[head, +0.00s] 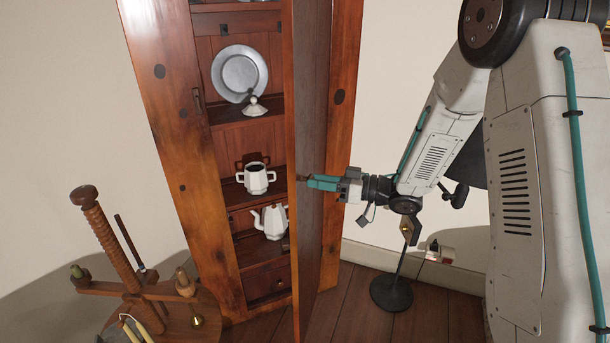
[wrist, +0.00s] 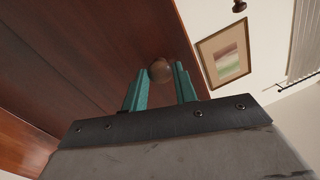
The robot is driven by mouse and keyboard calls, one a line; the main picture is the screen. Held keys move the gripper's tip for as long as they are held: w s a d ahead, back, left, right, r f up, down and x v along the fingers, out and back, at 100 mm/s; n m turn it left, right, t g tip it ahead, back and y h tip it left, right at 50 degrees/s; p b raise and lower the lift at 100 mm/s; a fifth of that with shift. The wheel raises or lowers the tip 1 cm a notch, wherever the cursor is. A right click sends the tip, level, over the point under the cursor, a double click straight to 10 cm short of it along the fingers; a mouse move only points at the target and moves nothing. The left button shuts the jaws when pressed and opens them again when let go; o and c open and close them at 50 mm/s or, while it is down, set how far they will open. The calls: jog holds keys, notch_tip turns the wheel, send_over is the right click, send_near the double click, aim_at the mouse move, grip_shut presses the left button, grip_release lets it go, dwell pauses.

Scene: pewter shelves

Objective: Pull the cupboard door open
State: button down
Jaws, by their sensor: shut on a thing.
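The cupboard (head: 345,100) is a tall reddish-brown wooden one. Its door (head: 307,250) stands open, swung out toward me and seen nearly edge-on. The door's face also fills the left of the wrist view (wrist: 100,60). My gripper (head: 308,180) reaches in from the right at the door's outer face. Its teal fingers (wrist: 160,85) are closed around a round brown knob (wrist: 160,70) on the door. In the head view the knob is small and mostly hidden by the fingertips.
Shelves inside hold a pewter plate (head: 239,73), a white two-handled pot (head: 257,178) and a white teapot (head: 270,221). A wooden stand (head: 100,235) is at the lower left. A dark round-based stand (head: 391,293) is on the floor at right.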

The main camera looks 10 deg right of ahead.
jog(key=shift+s+d+r+n+g+y, duration=0.15)
jog(key=shift+d+n+g, duration=0.25)
jog(key=shift+d, duration=0.45)
jog(key=shift+s+d+f+n+g+y, duration=0.15)
jog(key=shift+d+g, duration=0.3)
jog(key=shift+d, duration=0.45)
jog(key=shift+s+d+r+n+g+y, duration=0.15)
jog(key=shift+d+n+g, duration=0.25)
jog(key=shift+d, duration=0.45)
jog(key=shift+w, duration=0.1)
jog(key=c, duration=1.1)
grip_release()
jog(key=s+r, duration=0.2)
jog(key=s, duration=0.6)
jog(key=s+r, duration=0.2)
jog(key=s, duration=0.6)
jog(key=shift+d+r, duration=0.25)
jog(key=shift+r, duration=0.15)
